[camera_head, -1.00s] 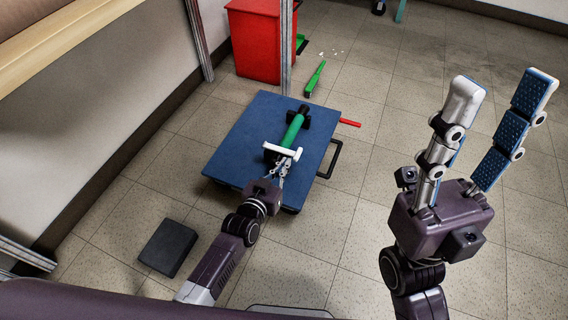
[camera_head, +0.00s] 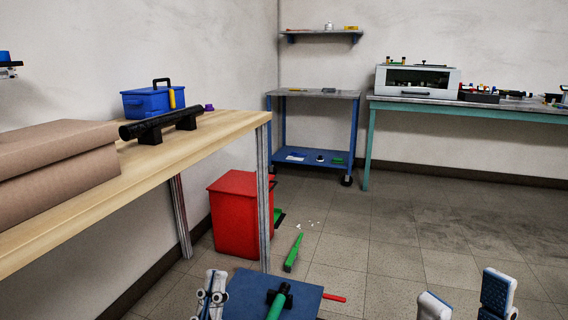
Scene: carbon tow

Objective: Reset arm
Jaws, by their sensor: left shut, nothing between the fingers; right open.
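My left gripper (camera_head: 212,295) shows at the bottom edge, over the left part of the blue cart top (camera_head: 242,288), with its fingers pointing up. It is shut and empty. My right gripper (camera_head: 465,302) is at the bottom right, open and empty, its two blue-and-white fingers apart and upright above the floor. A green roll with a black end (camera_head: 277,303) lies on the cart top, to the right of my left gripper and apart from it in the picture. Both arms and the near part of the cart are cut off below the frame.
A wooden workbench (camera_head: 215,126) at left holds a black tube (camera_head: 160,122), a blue toolbox (camera_head: 150,101) and brown boxes (camera_head: 60,160). A red bin (camera_head: 235,215) stands beside its leg. A green brush-like tool (camera_head: 294,252) lies on the floor. The floor at right is open.

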